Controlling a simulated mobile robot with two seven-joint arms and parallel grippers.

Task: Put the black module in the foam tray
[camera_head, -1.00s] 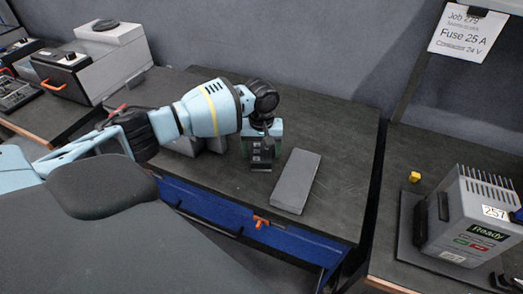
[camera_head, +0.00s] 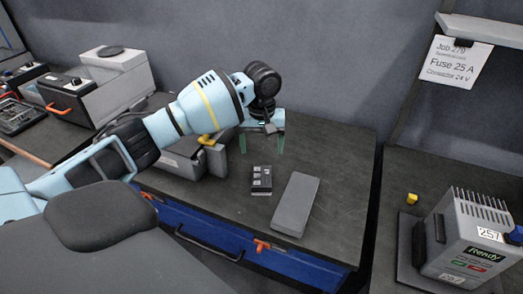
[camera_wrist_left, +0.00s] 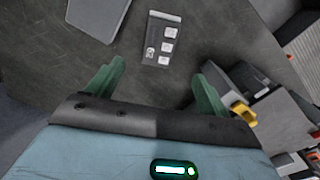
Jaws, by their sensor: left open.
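The black module (camera_head: 261,180), a small dark block with several pale labels on top, lies on the dark workbench. It also shows in the left wrist view (camera_wrist_left: 160,42), just beyond the fingers. My left gripper (camera_head: 262,144) is open and empty, above and behind the module in the head view, its green fingers pointing down. In the left wrist view the spread fingers (camera_wrist_left: 160,82) are clear of the module. A flat grey slab (camera_head: 296,204) lies right of the module; I cannot tell if it is the foam tray. My right gripper is not in view.
A grey device with a yellow part (camera_head: 208,140) stands left of my gripper. The blue drawer front (camera_head: 200,222) has an orange latch (camera_head: 262,246). A grey unit marked Ready (camera_head: 465,240) and a small yellow block (camera_head: 411,198) sit on the right bench. The bench's back right is clear.

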